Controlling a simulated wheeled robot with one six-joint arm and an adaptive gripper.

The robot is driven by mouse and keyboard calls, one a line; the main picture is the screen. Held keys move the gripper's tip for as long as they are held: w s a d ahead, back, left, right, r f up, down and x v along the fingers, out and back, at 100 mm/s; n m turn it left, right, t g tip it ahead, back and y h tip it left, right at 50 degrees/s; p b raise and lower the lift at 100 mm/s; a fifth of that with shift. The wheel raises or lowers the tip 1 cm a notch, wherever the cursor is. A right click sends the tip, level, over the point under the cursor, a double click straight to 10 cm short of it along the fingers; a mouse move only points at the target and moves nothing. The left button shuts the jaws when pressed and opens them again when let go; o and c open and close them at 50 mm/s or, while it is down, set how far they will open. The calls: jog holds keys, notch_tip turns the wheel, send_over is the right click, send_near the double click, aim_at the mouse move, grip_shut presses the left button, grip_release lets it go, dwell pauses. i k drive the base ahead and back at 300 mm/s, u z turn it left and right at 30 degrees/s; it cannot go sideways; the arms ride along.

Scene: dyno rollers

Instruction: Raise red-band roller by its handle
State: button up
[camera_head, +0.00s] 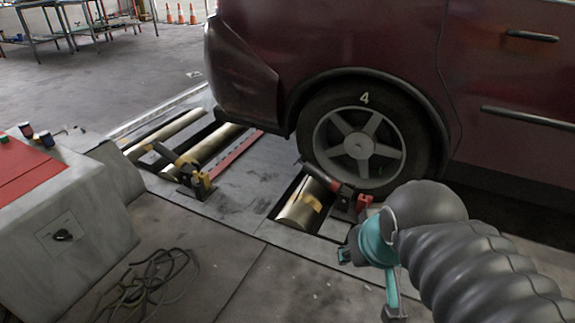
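The roller is a brass-coloured cylinder with a yellow patch, set in a floor pit. A similar lever with a yellow bracket (199,184) is farther left. My gripper (372,250), teal and dark, is in front of and below the red bracket, apart from the handle as far as I can tell. Its fingers are partly hidden, so its opening is unclear.
The dark red car (490,85) overhangs the back right. A grey cabinet with a red top (28,174) is at left. A coiled cable (150,283) lies on the floor. More rollers (215,145) lie in the left pit. The floor at centre front is clear.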

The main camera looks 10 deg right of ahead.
aim_at(311, 170)
jog(key=u, duration=0.65)
jog(key=i, duration=1.3)
jog(key=z, duration=0.55)
jog(key=i, duration=0.5)
jog(key=z, duration=0.55)
